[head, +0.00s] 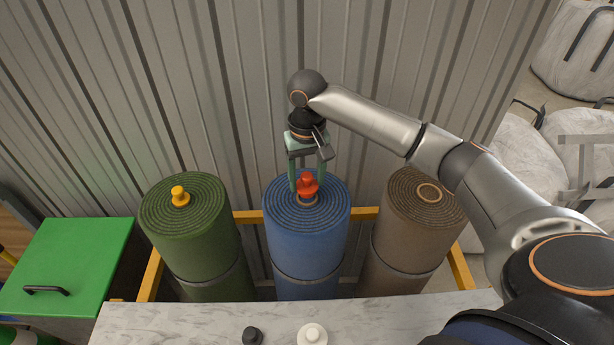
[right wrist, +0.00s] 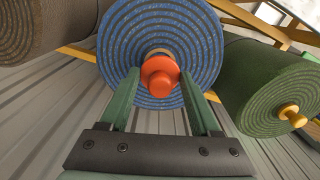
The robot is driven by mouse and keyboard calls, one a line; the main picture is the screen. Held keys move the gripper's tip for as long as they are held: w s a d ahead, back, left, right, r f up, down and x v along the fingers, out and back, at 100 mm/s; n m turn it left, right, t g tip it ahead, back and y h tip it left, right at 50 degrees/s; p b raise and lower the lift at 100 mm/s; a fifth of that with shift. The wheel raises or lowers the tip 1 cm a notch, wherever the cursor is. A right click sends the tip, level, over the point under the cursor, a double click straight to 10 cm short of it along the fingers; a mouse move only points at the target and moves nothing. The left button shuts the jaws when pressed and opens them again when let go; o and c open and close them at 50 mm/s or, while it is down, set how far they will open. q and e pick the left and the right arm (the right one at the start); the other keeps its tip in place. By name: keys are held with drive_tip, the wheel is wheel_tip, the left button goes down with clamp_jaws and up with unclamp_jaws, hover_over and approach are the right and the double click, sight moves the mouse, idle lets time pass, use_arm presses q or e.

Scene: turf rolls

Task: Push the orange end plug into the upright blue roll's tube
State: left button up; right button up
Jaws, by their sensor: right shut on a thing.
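The blue roll (head: 306,235) stands upright in the middle of three rolls, and its spiral top also shows in the right wrist view (right wrist: 120,60). The orange end plug (head: 307,184) is over the tube mouth (head: 307,201) at the centre of that top. In the right wrist view the plug (right wrist: 159,76) covers most of the tan tube rim (right wrist: 158,52). I cannot tell whether its lower end is inside the tube. My right gripper (head: 307,180) points down with its green fingers either side of the plug, shut on it. My left gripper is not in view.
A green roll (head: 195,245) with a yellow plug (head: 180,196) stands left; a brown roll (head: 415,235) with an open tube (head: 429,193) stands right. A yellow frame (head: 153,275) surrounds them. A marble-look counter (head: 190,325) in front holds a black plug (head: 252,336) and a white plug (head: 312,334).

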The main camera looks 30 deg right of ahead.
sight(307, 188)
drive_tip(key=shift+f, duration=1.65)
drive_tip(key=o, duration=1.4)
drive_tip(key=shift+r, duration=0.1)
wheel_tip(307, 188, up, 12)
drive_tip(key=shift+r, duration=0.2)
